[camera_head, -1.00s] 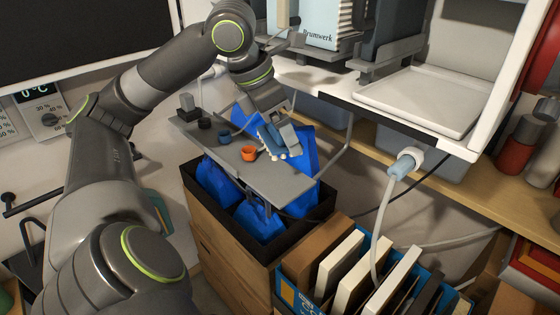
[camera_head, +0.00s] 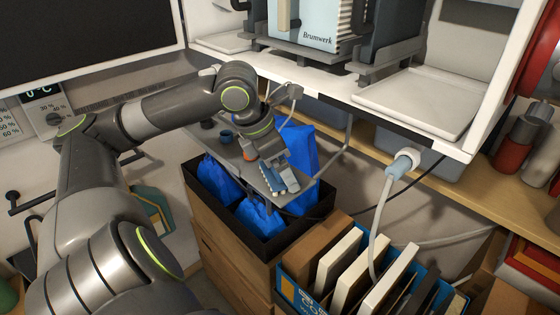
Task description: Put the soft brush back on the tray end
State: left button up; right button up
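The soft brush (camera_head: 270,179), blue with pale bristle tips, is at the near right end of the grey tray (camera_head: 236,151). My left gripper (camera_head: 283,182) points down over that end and appears shut on the brush. The fingers hide much of the brush, and I cannot tell whether it touches the tray surface. My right gripper is not in view.
Blue bags (camera_head: 258,218) fill a black box below. A crate of upright boards (camera_head: 340,258) stands to the right, and a white shelf (camera_head: 420,99) hangs above.

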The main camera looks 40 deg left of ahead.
aim_at(270, 174)
pick_arm(q)
jog(key=shift+f, duration=0.1)
jog(key=o, duration=0.8)
jog(key=shift+c, duration=0.2)
jog(key=shift+s+a+r, duration=0.15)
jog(key=shift+r, duration=0.35)
jog(key=shift+b+v, duration=0.3)
jog(key=shift+v, duration=0.75)
jog(key=b+v, duration=0.2)
jog(key=b, duration=0.5)
jog(key=shift+s+r, duration=0.15)
jog(key=shift+r, duration=0.15)
jog(key=d+v, duration=0.1)
jog(key=v, duration=0.5)
jog(key=shift+a+r, duration=0.25)
jog(key=shift+a, duration=0.2)
